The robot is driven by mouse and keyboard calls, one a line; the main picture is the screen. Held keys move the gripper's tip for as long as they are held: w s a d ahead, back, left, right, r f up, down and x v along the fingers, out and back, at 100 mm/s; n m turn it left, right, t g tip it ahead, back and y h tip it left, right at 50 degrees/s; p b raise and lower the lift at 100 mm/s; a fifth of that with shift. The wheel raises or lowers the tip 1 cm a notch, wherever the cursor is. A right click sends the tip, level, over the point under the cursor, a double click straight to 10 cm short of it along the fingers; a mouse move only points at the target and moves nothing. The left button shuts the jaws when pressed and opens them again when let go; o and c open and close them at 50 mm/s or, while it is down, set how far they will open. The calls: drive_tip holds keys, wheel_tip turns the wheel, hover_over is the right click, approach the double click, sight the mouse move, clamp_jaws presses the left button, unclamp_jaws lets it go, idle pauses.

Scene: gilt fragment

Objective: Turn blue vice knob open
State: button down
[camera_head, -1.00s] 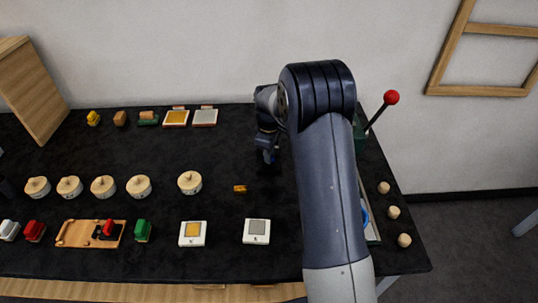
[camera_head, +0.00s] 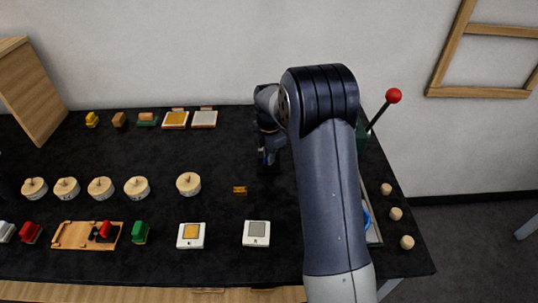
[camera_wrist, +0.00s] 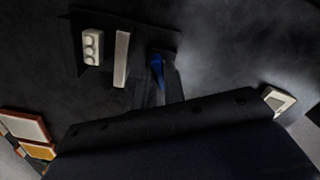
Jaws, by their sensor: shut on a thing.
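The vice shows in the wrist view as a dark base (camera_wrist: 175,42) with a white studded block (camera_wrist: 91,47) and a pale upright bar (camera_wrist: 122,58). The blue knob (camera_wrist: 157,70) is at its right side, partly hidden by my dark fingers. My gripper (camera_wrist: 158,80) is shut on the blue knob. In the head view my gripper (camera_head: 267,158) is low over the back right of the black table, with a bit of blue showing at it. The arm and gripper hide most of the vice there.
A small orange piece (camera_head: 240,190) lies left of my gripper. Round wooden pots (camera_head: 189,184), white scales (camera_head: 257,233) and coloured blocks stand to the left. A red-balled lever (camera_head: 393,96) rises behind my arm at the right. Wooden balls (camera_head: 395,214) lie near the right edge.

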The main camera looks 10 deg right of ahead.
drive_tip(key=n, duration=0.7)
idle(0.6)
drive_tip(key=c, duration=1.5)
unclamp_jaws()
drive_tip(key=shift+r, duration=0.15)
wheel_tip(320, 180, up, 11)
drive_tip(key=shift+f+b, duration=0.2)
drive_tip(key=shift+b, duration=0.4)
